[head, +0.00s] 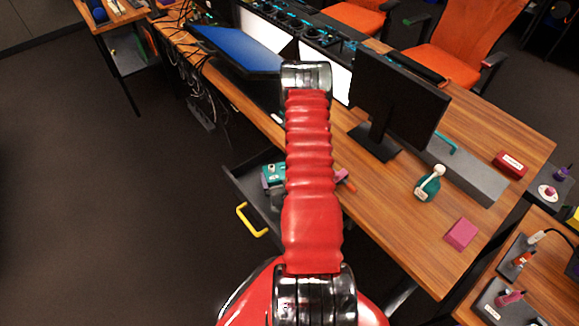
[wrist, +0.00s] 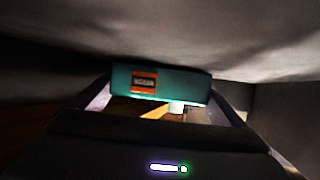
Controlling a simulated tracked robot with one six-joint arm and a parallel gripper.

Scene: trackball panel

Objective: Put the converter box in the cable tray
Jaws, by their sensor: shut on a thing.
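In the wrist view a teal box (wrist: 185,86) with a small orange-red label, which I take to be the converter box, sits between the jaws of my gripper (wrist: 160,90). My gripper is shut on it, one jaw at each end. Grey surfaces lie close above and to the sides. In the head view my red arm hides my gripper and the held box. No thing that I can surely name as the cable tray shows. A long grey case (head: 468,172) with a teal handle lies on the desk behind the monitor.
A dark drawer (head: 237,178) with a yellow handle (head: 246,219) stands open under the desk (head: 405,240); a teal item (head: 272,175) shows in it. Cables hang at the far left.

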